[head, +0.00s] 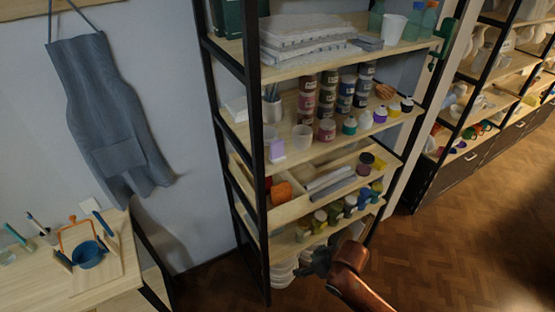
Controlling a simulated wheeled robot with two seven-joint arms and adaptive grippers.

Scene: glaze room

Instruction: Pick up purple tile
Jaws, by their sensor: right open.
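A small light-purple tile (277,151) stands upright near the left front edge of the middle shelf (300,155), just right of the black front post. My right gripper (314,264) is low in front of the shelving, near the bottom shelf, well below the tile and a little to its right. It is dark, open and apart from the tile. Its fingers are small and hard to make out against the shelf. My left gripper is not in view.
The black post (254,120) is just left. Below is a divided wooden tray (290,212). A table (90,290) stands at lower left.

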